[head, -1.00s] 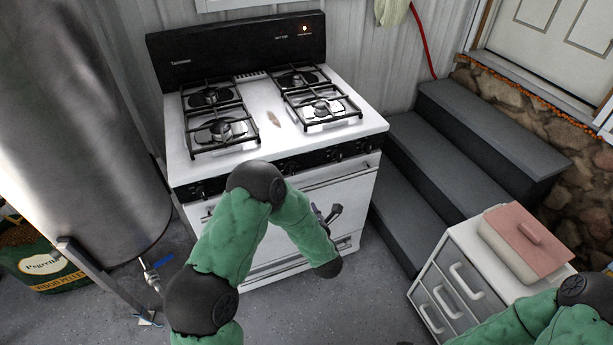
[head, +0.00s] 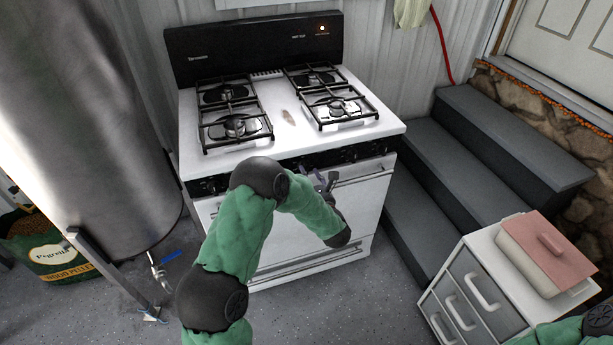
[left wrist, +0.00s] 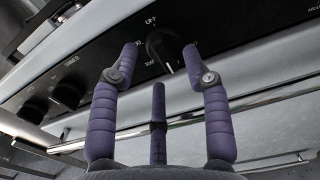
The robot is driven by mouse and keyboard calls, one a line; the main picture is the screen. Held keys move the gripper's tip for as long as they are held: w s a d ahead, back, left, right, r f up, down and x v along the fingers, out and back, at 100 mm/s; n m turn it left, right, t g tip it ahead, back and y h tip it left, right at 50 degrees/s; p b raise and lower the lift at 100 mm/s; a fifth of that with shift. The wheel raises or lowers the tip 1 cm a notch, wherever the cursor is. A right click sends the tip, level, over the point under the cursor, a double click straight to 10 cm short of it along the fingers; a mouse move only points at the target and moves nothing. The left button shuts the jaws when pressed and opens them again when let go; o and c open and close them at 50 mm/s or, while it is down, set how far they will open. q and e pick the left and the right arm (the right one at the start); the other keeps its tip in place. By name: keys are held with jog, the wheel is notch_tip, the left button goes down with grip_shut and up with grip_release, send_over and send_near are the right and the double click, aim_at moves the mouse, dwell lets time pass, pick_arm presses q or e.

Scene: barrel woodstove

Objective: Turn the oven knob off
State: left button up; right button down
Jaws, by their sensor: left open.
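The white stove (head: 330,205) with a black knob strip stands in the middle of the head view. A red light (head: 322,28) glows on its black back panel. My left gripper (head: 325,180) is at the front of the stove, just below the knob strip. In the left wrist view my left gripper (left wrist: 166,58) is open, with its two fingers on either side of the oven knob (left wrist: 168,52). The knob lies between the fingertips; I cannot tell whether they touch it. My right gripper is not in view; only a bit of my right arm shows at the lower right.
Two other knobs (left wrist: 68,93) sit to the left on the strip. The oven door handle (left wrist: 240,105) runs below. A steel tank (head: 100,120) stands left, grey steps (head: 480,170) right. A drawer cabinet (head: 465,295) with a pink-lidded dish (head: 545,250) is at lower right.

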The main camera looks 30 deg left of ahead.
pick_arm(q)
jog(key=shift+x, duration=1)
grip_shut()
